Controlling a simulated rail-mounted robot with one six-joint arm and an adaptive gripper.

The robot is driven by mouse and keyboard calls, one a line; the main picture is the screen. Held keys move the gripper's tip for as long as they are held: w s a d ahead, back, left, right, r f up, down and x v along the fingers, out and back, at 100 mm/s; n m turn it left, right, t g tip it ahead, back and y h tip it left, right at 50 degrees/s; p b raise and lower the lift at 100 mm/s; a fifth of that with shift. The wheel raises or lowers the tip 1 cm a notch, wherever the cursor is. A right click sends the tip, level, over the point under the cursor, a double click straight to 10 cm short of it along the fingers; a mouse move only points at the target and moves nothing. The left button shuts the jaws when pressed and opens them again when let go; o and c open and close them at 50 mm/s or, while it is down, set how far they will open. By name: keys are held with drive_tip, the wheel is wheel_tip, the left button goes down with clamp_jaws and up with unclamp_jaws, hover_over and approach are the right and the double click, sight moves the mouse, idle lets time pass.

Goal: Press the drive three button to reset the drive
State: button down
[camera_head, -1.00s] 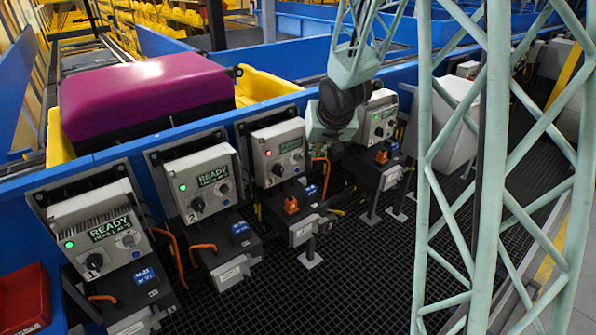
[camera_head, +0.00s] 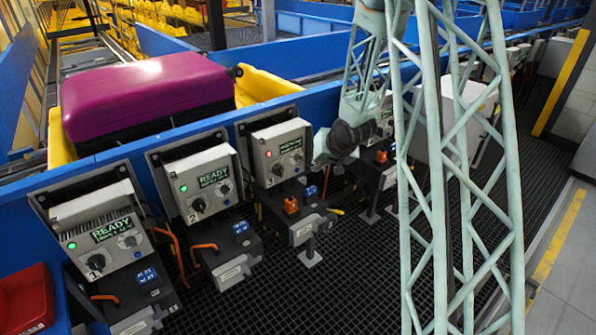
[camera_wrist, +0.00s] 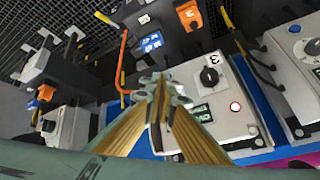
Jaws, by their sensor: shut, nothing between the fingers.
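The drive three box (camera_head: 283,138) is a grey unit with a red light (camera_head: 270,155), a display and a black knob (camera_head: 278,169). In the head view my gripper (camera_head: 318,160) is just right of the box.
Drive two (camera_head: 203,182) and drive one (camera_head: 98,226) stand to the left with green lights and READY displays. Another drive box (camera_head: 384,116) is behind my arm. A magenta suitcase (camera_head: 145,92) lies in a yellow tray (camera_head: 262,88) behind the blue conveyor wall.

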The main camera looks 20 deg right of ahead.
sight(297, 170)
drive_tip(key=shift+m+t+y, duration=0.5)
drive_tip(key=shift+m+y, duration=0.2)
drive_tip(key=shift+w+d+f+p, duration=0.25)
drive_tip(key=shift+w+d+f, duration=0.1)
drive_tip(key=shift+f, duration=1.6)
drive_tip(key=shift+w+d+f+p, duration=0.2)
drive_tip(key=shift+w+d+f, duration=0.15)
drive_tip(key=shift+f, duration=1.55)
drive_tip(key=shift+w+d+f+p, duration=0.3)
drive_tip(key=shift+w+f, duration=0.1)
drive_tip(key=shift+f, duration=1.55)
drive_tip(key=shift+w, duration=0.2)
drive_tip(key=w+a+p, duration=0.1)
drive_tip(key=w+a, duration=0.1)
drive_tip(key=w, duration=0.6)
drive_tip(key=shift+p, duration=0.3)
drive_tip(key=shift+w+a+p, duration=0.15)
drive_tip(key=shift+w+p, duration=0.25)
drive_tip(key=shift+w, duration=0.5)
drive_tip(key=shift+s, duration=0.8)
drive_tip(key=shift+s+d, duration=0.1)
drive_tip(key=shift+d, duration=0.1)
